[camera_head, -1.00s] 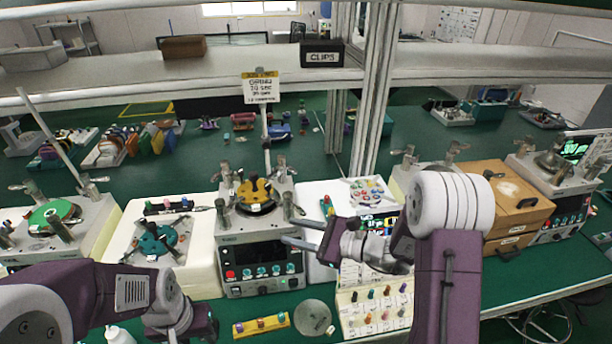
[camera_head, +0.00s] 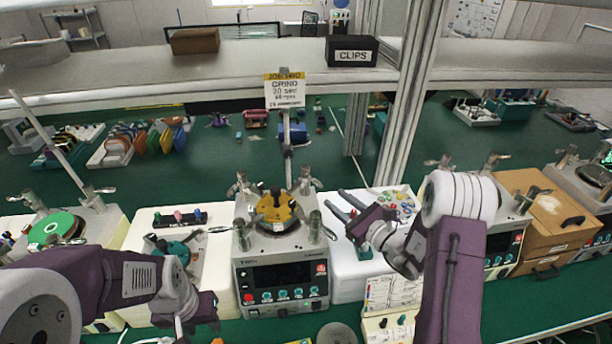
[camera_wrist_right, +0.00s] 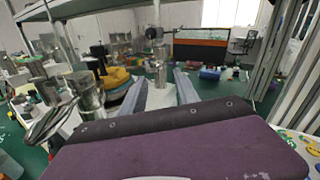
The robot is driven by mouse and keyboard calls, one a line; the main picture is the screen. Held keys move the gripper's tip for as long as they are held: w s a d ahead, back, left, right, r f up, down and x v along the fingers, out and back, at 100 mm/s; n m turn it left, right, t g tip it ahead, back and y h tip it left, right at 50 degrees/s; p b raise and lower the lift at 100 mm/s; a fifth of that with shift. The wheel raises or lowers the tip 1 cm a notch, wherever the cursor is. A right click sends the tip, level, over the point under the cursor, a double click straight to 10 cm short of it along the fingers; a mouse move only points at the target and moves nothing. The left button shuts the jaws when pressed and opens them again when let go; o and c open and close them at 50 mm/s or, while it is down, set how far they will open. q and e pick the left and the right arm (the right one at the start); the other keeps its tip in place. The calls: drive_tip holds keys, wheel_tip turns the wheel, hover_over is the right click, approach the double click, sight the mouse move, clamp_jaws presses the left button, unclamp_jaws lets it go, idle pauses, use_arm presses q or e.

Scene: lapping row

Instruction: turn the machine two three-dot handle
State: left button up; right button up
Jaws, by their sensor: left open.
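The middle machine (camera_head: 281,265) is grey, with a yellow disc (camera_head: 278,208) on top and several metal posts with lever handles around it. I cannot make out dots on any handle, so I cannot tell which has three. My right gripper (camera_head: 336,204) is just right of this machine, its fingers apart and pointing up and left, near the right-side handles (camera_head: 315,227). In the right wrist view a metal handle post (camera_wrist_right: 160,68) stands beyond the gap between the open fingers (camera_wrist_right: 158,95). A nearer post (camera_wrist_right: 88,92) is at left. My left gripper (camera_head: 198,312) is low, left of the machine.
A job sign (camera_head: 285,92) stands behind the machine. White trays (camera_head: 350,275) flank it. Another machine with a green disc (camera_head: 55,228) is at left. A wooden box (camera_head: 548,215) stands at right. A shelf (camera_head: 240,70) and metal uprights (camera_head: 400,130) are behind.

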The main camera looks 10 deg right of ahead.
sight(320, 183)
drive_tip(key=shift+w+a+r+p, duration=0.5)
drive_tip(key=shift+w+a+p, duration=0.05)
drive_tip(key=shift+w+p, duration=0.3)
drive_tip(key=x, duration=0.2)
drive_tip(key=p+x, duration=0.1)
drive_tip(key=x, duration=0.3)
drive_tip(key=shift+w+f, duration=0.1)
drive_tip(key=shift+f, duration=0.3)
drive_tip(key=shift+r, duration=0.1)
use_arm(q)
drive_tip(key=r, duration=0.3)
drive_tip(key=shift+s+d+r, duration=0.2)
drive_tip(key=shift+s, duration=0.2)
use_arm(e)
clamp_jaws()
